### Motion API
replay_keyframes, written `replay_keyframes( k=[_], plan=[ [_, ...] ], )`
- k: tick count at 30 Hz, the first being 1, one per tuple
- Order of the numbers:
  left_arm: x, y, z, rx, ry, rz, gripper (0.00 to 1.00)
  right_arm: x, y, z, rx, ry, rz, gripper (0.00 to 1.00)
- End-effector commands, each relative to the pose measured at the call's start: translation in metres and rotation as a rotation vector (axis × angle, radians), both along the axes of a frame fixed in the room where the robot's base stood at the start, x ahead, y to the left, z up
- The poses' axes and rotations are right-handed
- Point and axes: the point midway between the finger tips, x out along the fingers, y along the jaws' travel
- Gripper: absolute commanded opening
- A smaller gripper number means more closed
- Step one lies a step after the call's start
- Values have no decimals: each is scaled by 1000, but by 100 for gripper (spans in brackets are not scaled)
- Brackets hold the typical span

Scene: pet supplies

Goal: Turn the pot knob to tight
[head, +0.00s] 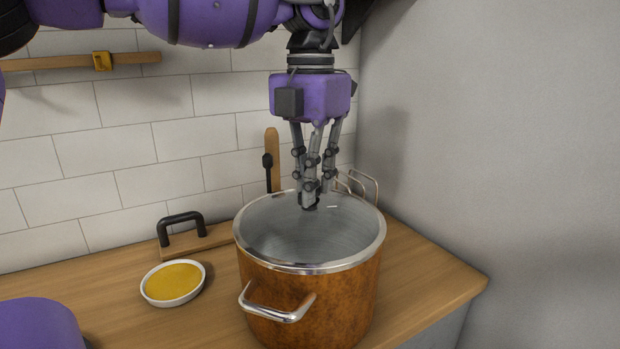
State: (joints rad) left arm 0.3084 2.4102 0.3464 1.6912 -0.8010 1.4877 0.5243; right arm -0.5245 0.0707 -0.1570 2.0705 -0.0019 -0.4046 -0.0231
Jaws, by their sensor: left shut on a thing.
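The pot (300,312) stands on the wooden counter. It has a brown, mottled side, a shiny metal rim and a silver handle in front. A grey, glassy lid (275,240) seems to cover its top. My left gripper (309,203) points straight down over the pot, a little behind the middle of the lid. Its fingers are closed together on a small dark thing at the lid, which I take to be the pot knob. The fingertips hide most of the knob, so its turn and any mark cannot be read. My right gripper is out of view.
A white bowl of yellow contents (173,283) sits left of the pot. Behind it lies a wooden board with a black handle (180,222). A wooden utensil (272,150) and a wire rack (362,184) stand behind the pot. A grey wall closes the right side.

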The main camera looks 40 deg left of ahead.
Motion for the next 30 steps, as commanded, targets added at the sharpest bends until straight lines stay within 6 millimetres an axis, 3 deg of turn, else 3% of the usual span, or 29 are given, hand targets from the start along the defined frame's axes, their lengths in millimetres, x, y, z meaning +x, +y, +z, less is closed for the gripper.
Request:
replay_keyframes(
  k=[18,30],
  plan=[
    [0,-2,0,0,-1,-570,0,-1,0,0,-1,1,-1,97],
    [-1,-2,0,0,0,-805,0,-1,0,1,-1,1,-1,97]
  ],
)
